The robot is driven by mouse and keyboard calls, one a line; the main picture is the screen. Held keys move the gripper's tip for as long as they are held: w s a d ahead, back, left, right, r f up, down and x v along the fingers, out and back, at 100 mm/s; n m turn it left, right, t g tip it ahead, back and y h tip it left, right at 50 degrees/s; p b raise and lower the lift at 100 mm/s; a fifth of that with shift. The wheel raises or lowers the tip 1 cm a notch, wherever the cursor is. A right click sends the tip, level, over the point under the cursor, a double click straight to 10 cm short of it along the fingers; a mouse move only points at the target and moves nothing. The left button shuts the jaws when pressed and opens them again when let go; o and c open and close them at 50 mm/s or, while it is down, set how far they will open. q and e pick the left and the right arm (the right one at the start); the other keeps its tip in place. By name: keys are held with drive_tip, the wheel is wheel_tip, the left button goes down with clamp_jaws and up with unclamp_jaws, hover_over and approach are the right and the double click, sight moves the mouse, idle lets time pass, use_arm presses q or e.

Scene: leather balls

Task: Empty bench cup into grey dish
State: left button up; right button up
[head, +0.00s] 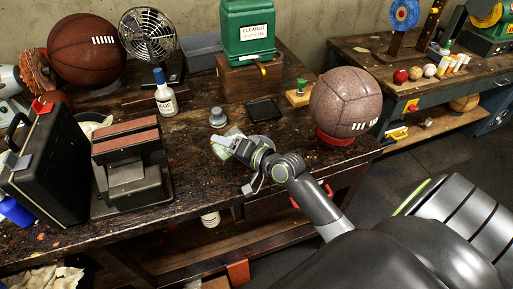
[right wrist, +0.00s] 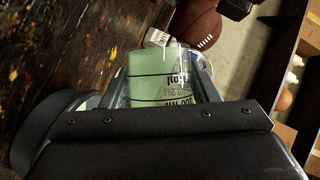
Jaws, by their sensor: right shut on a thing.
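My right gripper (head: 232,143) is low over the front of the workbench, shut on a clear, greenish cup with printed markings. The cup (head: 219,150) is mostly hidden by the gripper in the head view. In the right wrist view the cup (right wrist: 152,68) sits between the fingers and looks tilted; I cannot tell what is inside it. A small grey round thing (head: 218,117), perhaps the grey dish, stands on the bench just behind the gripper, apart from it. My left gripper is not in view.
A black square tray (head: 264,110) lies behind the gripper. A brown ball on a red ring (head: 346,102) stands to the right. A dark clamp-like block (head: 128,165) and a black case (head: 45,165) are at left. A glue bottle (head: 164,95) stands farther back.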

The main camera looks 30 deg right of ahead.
sight(228, 132)
drive_tip(key=shift+r+m+t+y+b, duration=0.3)
drive_tip(key=shift+r+m+b, duration=0.2)
drive_tip(key=shift+m+b, duration=0.25)
idle(1.7)
drive_tip(key=shift+s+d+r+m+t+y+b, duration=0.15)
drive_tip(key=shift+d+r+m+b, duration=0.1)
drive_tip(key=shift+d+m, duration=0.2)
drive_tip(key=shift+w+d+r+m+t+y+b, duration=0.1)
drive_tip(key=shift+d+r+m+t+y+b, duration=0.15)
drive_tip(key=shift+d, duration=0.2)
idle(1.1)
drive_tip(key=shift+d+r+m+t+b, duration=0.3)
drive_tip(key=shift+r+m+t+b, duration=0.15)
drive_tip(key=shift+m, duration=0.6)
idle(1.4)
